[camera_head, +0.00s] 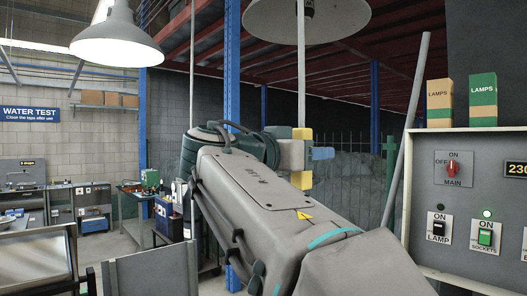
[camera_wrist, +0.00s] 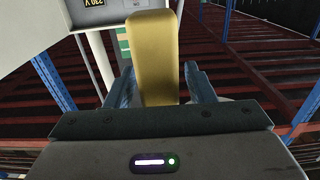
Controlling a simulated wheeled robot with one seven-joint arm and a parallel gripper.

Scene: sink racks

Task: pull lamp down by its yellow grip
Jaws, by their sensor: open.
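The yellow grip (camera_head: 302,181) hangs upright at the lower end of a pale rod (camera_head: 301,80) in the head view. The rod runs up to the white lamp shade (camera_head: 330,22) at the top centre, partly cut off. In the wrist view the yellow grip (camera_wrist: 156,50) stands between the two blue fingers of my gripper (camera_wrist: 161,88). The jaws are open around it; the grip's lower end is hidden behind the gripper body.
A second lit lamp (camera_head: 117,40) hangs at upper left. A grey switch panel (camera_head: 470,200) stands at right with two lamp boxes (camera_head: 440,103) on top. Benches are at left.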

